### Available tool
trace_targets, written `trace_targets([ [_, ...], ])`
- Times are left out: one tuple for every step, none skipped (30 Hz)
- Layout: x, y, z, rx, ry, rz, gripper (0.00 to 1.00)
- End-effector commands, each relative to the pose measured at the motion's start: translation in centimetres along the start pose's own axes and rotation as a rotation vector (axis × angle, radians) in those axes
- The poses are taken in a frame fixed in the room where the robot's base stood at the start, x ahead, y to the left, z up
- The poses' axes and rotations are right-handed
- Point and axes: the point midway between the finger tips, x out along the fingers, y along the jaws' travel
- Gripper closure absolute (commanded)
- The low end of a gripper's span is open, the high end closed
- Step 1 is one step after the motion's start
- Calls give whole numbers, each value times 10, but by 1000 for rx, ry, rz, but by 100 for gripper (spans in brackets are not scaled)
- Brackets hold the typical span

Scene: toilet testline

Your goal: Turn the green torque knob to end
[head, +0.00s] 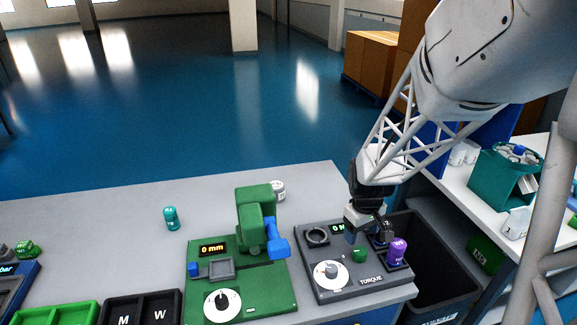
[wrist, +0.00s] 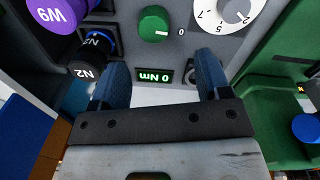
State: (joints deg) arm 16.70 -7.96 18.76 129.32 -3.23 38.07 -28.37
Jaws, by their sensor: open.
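The green torque knob (head: 358,256) sits on the dark grey torque panel (head: 352,287), above the TORQUE label. In the wrist view the green knob (wrist: 154,23) is near the top, with a white mark pointing toward a "0" beside it. The display (wrist: 153,76) reads 0 Nm. My gripper (head: 368,231) is over the panel's back part, behind the knob. In the wrist view my gripper (wrist: 163,65) is open and empty, its two blue fingers apart with the display between them. The knob is beyond the fingertips, and I see no contact.
A purple W9 piece (head: 398,249) and dark N2 piece (wrist: 92,52) stand close beside the knob. A white dial (head: 330,274) is on its other side. A green press (head: 255,230) stands left of the panel. A dark bin (head: 435,262) lies right of the table.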

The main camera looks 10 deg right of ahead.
Motion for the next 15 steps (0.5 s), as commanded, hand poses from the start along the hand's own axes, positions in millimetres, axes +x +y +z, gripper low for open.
trace_targets([
  [6, 4, -1, -4, -5, -2, 30],
  [8, 5, -1, -7, -6, -3, 30],
  [11, 7, -2, -10, -8, -4, 30],
  [12, 8, -2, -12, -8, -4, 30],
  [13, 8, -2, -13, -9, -4, 30],
  [14, 9, -3, -14, -9, -4, 30],
  [14, 9, -3, -15, -9, -4, 30],
  [14, 10, -3, -15, -9, -4, 30],
  [14, 10, -3, -15, -9, -4, 30],
  [14, 10, -3, -15, -9, -4, 30],
  [14, 10, -3, -15, -9, -4, 30],
  [14, 9, -3, -15, -9, -4, 30],
  [14, 9, -3, -15, -9, -4, 30],
  [14, 9, -3, -15, -9, -4, 30],
  [14, 9, -3, -15, -9, -4, 30],
])
